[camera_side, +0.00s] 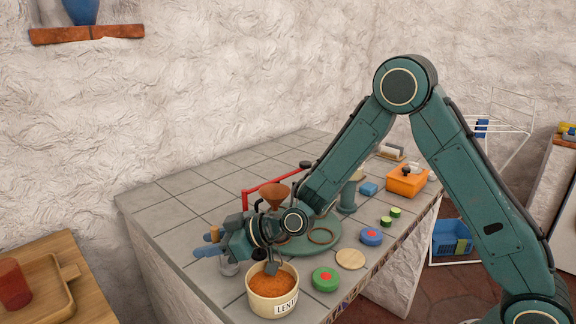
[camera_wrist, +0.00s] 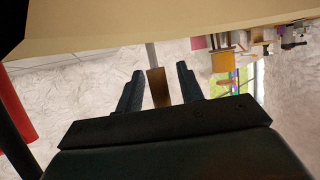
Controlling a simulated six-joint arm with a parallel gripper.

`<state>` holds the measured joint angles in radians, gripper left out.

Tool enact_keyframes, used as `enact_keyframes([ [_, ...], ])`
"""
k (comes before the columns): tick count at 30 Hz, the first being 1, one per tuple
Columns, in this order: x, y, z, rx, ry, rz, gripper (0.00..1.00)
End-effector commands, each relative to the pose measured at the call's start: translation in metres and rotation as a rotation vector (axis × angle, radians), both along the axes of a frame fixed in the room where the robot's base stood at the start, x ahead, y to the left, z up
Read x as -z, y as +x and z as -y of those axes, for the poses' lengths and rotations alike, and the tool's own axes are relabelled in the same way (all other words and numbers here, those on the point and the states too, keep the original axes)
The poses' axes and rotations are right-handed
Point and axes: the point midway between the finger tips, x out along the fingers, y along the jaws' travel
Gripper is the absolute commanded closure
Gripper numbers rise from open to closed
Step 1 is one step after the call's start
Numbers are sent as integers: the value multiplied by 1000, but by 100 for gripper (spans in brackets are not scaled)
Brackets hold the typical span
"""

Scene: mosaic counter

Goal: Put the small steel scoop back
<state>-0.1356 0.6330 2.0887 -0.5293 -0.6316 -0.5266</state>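The scoop shows in the wrist view as a brown handle (camera_wrist: 158,88) on a thin steel shaft (camera_wrist: 150,54). In the side view a small wooden piece (camera_side: 214,234), likely its handle, stands at my fingers. My gripper (camera_side: 207,246) reaches left over the counter. In the wrist view my gripper (camera_wrist: 158,85) has its fingers on either side of the handle, with gaps showing, so it looks open around it. The scoop's bowl is hidden behind a pale rim.
A cream lentil crock (camera_side: 262,306) stands close under my wrist; its rim likely fills the wrist view's top (camera_wrist: 90,35). A red rail (camera_side: 272,186), brown funnel (camera_side: 275,193) and green turntable (camera_side: 322,240) lie behind. Lids (camera_side: 326,279) sit right. The back-left tiles are clear.

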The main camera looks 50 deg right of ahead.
Motion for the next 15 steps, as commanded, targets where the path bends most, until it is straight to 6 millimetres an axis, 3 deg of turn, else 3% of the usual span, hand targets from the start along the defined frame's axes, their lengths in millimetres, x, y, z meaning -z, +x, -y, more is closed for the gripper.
enact_keyframes([
  [8, -5, -4, 3, 1, 0, 0, 63],
  [15, -16, -23, 17, 2, 0, 1, 63],
])
